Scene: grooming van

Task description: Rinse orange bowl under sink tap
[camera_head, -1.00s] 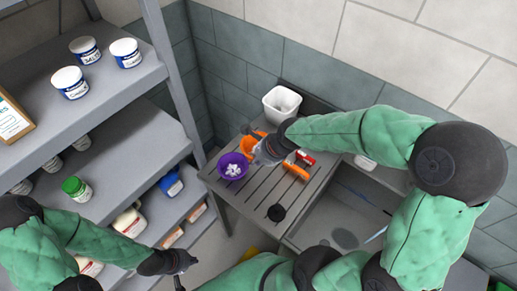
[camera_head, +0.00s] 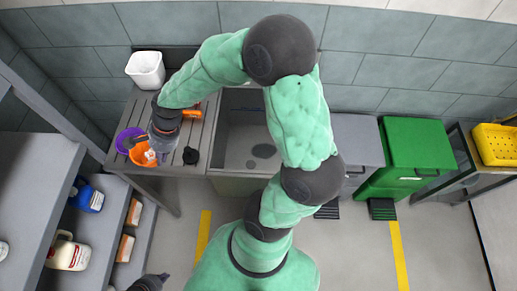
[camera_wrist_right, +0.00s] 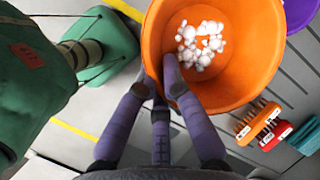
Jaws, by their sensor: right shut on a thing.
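The orange bowl (camera_head: 141,156) is at the left end of the slatted drainboard (camera_head: 180,158), beside the purple bowl (camera_head: 122,142). In the right wrist view the orange bowl (camera_wrist_right: 245,75) holds several small white lumps. My right gripper (camera_wrist_right: 158,85) is shut on its near rim; in the head view the right gripper (camera_head: 160,146) partly covers the bowl. The sink basin (camera_head: 235,145) lies to the right of the drainboard. No tap is clearly visible; my right arm covers part of the sink. My left gripper (camera_head: 152,281) is low at the picture's bottom edge, its fingers unclear.
A white tub (camera_head: 146,70) stands at the back of the drainboard. A black round item (camera_head: 190,155) is near its front edge. Orange and red brushes (camera_wrist_right: 258,122) lie beside the bowl. Grey shelves (camera_head: 35,190) stand left; a green bin (camera_head: 415,150) stands right.

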